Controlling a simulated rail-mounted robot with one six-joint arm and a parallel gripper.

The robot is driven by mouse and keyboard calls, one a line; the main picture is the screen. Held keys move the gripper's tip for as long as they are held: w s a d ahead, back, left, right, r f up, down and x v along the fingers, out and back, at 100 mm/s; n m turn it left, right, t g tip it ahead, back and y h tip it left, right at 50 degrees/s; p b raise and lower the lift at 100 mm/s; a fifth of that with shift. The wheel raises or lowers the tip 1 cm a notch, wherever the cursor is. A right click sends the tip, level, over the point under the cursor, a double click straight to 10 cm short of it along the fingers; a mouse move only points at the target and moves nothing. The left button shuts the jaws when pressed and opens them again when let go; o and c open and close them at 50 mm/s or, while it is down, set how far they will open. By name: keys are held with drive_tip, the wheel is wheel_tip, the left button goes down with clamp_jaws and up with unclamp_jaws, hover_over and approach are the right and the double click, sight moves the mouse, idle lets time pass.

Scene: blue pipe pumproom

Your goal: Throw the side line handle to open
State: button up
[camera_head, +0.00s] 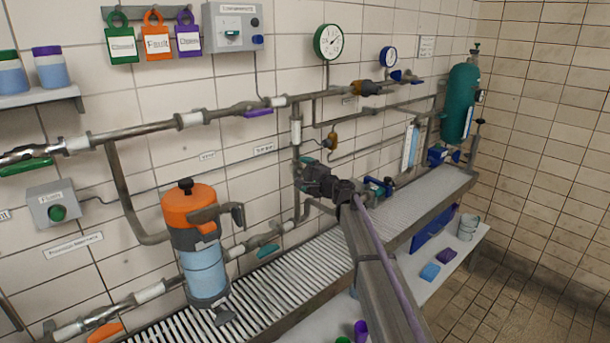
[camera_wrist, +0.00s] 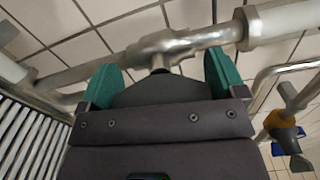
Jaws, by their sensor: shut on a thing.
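A teal handle sits on a valve in the metal pipe (camera_wrist: 175,42). In the wrist view its left end (camera_wrist: 102,87) and right end (camera_wrist: 217,72) stick out on both sides of my dark gripper (camera_wrist: 160,90). The middle is hidden by the jaws. The handle appears to run roughly along the pipe, with the valve stem behind it. My gripper is shut on this handle. In the head view my gripper (camera_head: 304,174) is at the vertical side pipe (camera_head: 296,130), where only a bit of teal shows. The handle's exact angle is hard to tell there.
An orange-topped canister (camera_head: 190,225) stands left of my arm. Another teal handle (camera_head: 268,250) is on the lower pipe. A brass fitting (camera_head: 332,140) is close right of my gripper. A slatted bench (camera_head: 265,305) runs below. Gauges (camera_head: 328,42) and a green cylinder (camera_head: 461,103) are beyond.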

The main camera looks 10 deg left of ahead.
drive_tip(key=shift+f+n, duration=0.1)
drive_tip(key=shift+n, duration=0.7)
drive_tip(key=o, duration=0.6)
drive_tip(key=shift+o, duration=0.2)
drive_tip(key=v, duration=1.1)
drive_tip(key=shift+s+a, duration=0.1)
drive_tip(key=shift+a, duration=0.05)
